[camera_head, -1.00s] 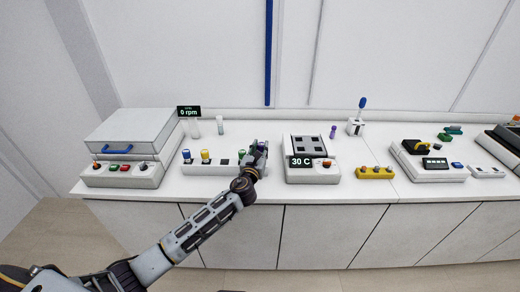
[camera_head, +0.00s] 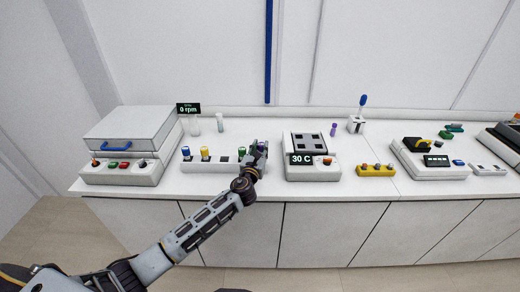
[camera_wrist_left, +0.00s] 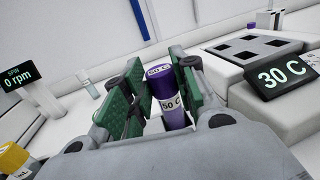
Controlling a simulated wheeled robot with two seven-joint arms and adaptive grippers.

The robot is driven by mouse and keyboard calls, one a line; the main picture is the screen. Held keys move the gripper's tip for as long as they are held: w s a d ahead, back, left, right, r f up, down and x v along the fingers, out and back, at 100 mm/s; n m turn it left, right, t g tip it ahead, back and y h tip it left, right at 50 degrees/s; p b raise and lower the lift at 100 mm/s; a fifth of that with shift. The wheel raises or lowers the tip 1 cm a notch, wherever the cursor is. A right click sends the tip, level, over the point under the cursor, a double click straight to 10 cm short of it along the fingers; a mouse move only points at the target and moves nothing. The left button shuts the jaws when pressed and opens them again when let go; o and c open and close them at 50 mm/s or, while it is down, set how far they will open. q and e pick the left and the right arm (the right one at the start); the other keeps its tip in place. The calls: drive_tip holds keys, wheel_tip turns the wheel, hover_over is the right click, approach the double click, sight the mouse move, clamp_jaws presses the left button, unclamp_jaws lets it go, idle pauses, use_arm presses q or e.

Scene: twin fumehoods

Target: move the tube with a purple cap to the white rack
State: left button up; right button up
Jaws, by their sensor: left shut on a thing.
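My left gripper (camera_head: 261,148) is at the right end of a white rack (camera_head: 222,169) on the bench. In the left wrist view its green-padded fingers (camera_wrist_left: 153,98) are shut on a tube with a purple cap (camera_wrist_left: 159,75), whose label reads "50 C". The tube stands nearly upright between the pads, and its lower part is hidden by the gripper. I cannot tell whether its bottom is inside a rack hole. Blue (camera_head: 186,153), yellow (camera_head: 204,152) and green (camera_head: 241,152) caps show along the rack. My right gripper is out of view.
A heater block reading "30 C" (camera_head: 306,172) stands close to the right of the gripper. A box with a blue handle (camera_head: 130,137) is at the left. A small purple item (camera_head: 333,130) and clear vials (camera_head: 220,122) stand behind. A yellow block (camera_head: 375,171) lies further right.

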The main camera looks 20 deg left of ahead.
use_arm(q)
drive_tip(key=shift+f+b, duration=0.85)
drive_tip(key=shift+f, duration=0.35)
idle(0.4)
drive_tip(key=o, duration=1.1)
drive_tip(key=shift+o, duration=0.2)
drive_tip(key=shift+s, duration=0.1)
drive_tip(key=s, duration=1.1)
drive_tip(key=shift+s+d, duration=0.35)
drive_tip(key=shift+s, duration=0.05)
